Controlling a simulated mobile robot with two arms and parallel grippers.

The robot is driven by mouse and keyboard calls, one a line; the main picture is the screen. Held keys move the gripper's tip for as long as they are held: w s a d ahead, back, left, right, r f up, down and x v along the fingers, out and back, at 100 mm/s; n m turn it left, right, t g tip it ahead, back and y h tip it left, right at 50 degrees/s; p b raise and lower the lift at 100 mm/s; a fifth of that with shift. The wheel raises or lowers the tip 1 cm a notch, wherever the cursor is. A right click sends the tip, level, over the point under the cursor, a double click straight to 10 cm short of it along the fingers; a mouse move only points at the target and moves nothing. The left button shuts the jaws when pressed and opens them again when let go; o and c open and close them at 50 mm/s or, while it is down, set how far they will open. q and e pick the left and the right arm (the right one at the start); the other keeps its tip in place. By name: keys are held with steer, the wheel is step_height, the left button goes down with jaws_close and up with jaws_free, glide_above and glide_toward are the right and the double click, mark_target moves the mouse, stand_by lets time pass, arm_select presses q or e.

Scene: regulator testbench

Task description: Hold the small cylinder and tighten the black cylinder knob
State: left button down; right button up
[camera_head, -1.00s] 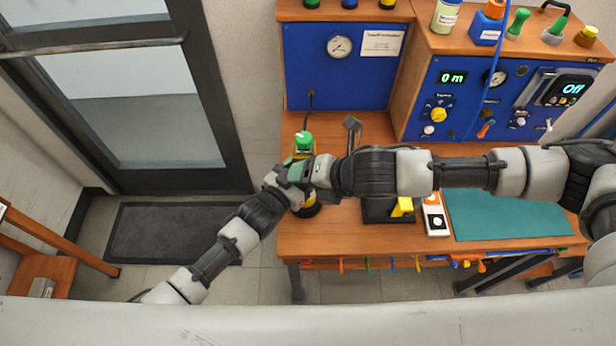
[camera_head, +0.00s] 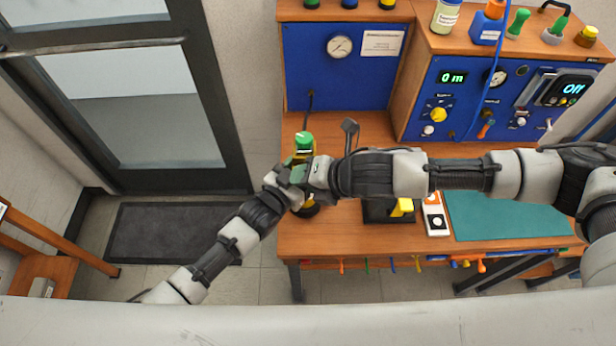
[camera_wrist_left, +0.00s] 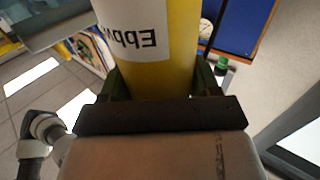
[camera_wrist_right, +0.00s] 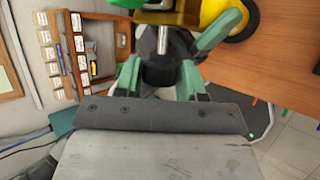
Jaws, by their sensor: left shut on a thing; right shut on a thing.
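The small yellow cylinder (camera_wrist_left: 183,55) fills the upper middle of the left wrist view, with a white printed label facing the camera. My left gripper (camera_wrist_left: 160,82) is shut around it. In the head view its green top (camera_head: 304,140) shows above the bench's left edge, and the arms hide much of its body. The black cylinder knob (camera_wrist_right: 158,72) sits between the green fingers of my right gripper (camera_wrist_right: 160,80), which is shut on it. A metal stem (camera_wrist_right: 163,42) leads from the knob to a brass-coloured fitting (camera_wrist_right: 168,18).
The wooden bench (camera_head: 345,240) carries a black stand with a yellow part (camera_head: 403,207), a white box (camera_head: 436,218) and a teal mat (camera_head: 515,215). Blue gauge panels (camera_head: 335,80) stand behind. A dark floor mat (camera_head: 170,232) lies left of the bench.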

steer(key=y, duration=0.2)
steer(key=m+y, duration=0.1)
steer(key=shift+d+f+t+y, duration=0.2)
steer(key=shift+t+y, duration=0.1)
steer(key=shift+y, duration=0.1)
steer(key=m+t+y, duration=0.1)
steer(key=y, duration=0.3)
steer(key=shift+f, duration=0.1)
steer(key=shift+m+y, duration=0.3)
steer(key=o, duration=0.9)
